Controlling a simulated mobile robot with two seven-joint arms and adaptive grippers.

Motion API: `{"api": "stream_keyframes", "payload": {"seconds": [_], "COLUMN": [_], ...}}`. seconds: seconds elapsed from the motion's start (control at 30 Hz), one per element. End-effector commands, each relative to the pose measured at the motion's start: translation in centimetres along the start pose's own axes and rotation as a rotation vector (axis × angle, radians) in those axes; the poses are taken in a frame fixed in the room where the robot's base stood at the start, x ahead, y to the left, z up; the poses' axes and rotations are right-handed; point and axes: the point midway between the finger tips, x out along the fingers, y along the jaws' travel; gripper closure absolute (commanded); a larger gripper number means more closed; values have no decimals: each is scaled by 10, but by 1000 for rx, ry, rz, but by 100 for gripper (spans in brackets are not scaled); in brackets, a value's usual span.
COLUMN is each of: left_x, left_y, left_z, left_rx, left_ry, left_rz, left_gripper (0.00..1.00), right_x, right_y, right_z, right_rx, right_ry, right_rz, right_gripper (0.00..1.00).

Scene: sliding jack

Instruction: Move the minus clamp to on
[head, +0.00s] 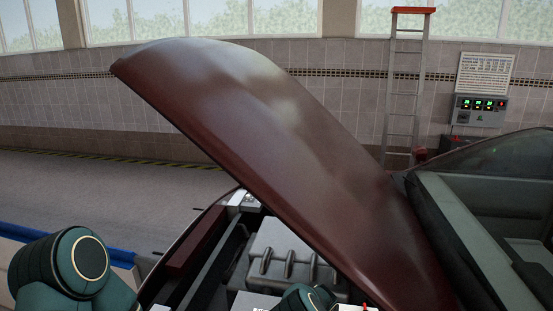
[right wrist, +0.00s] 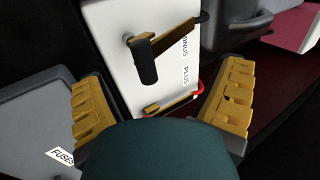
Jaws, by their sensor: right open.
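The white battery (right wrist: 118,18) shows in the right wrist view with the words MINUS and PLUS on its face. The minus clamp (right wrist: 147,62), with a black grip and a brass-coloured arm, sits beside the MINUS label at the upper part of the battery. Whether it is fastened on its post I cannot tell. The plus clamp (right wrist: 168,104), brass with red, is lower, by the PLUS label. My right gripper (right wrist: 165,100) is open, with its yellow fingers on either side of the battery's lower part and nothing between them held. My left gripper is out of view.
A grey fuse box (right wrist: 35,120) lies left of the battery. The raised dark red hood (head: 270,140) slopes over the engine bay, where a grey engine cover (head: 285,255) shows. A ladder (head: 405,90) and a control box (head: 480,110) stand by the back wall.

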Motion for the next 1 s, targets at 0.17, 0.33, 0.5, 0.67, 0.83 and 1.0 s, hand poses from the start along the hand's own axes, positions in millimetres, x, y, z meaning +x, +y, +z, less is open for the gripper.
{"api": "stream_keyframes", "payload": {"seconds": [0.17,0.33,0.5,0.67,0.83,1.0], "left_x": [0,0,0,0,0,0], "left_y": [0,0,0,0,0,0], "left_z": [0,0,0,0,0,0], "left_rx": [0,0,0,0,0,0], "left_ry": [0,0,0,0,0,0], "left_rz": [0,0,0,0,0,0], "left_gripper": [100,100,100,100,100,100], "right_x": [-15,-28,-38,-40,-40,-40], "right_y": [-8,-16,-21,-22,-22,-21], "right_z": [1,0,0,0,0,0], "right_rx": [0,0,-1,-1,0,0], "right_ry": [-2,-1,-1,-1,-1,-1], "right_rz": [-1,-1,0,0,0,0], "right_gripper": [8,8,8,8,8,8]}}
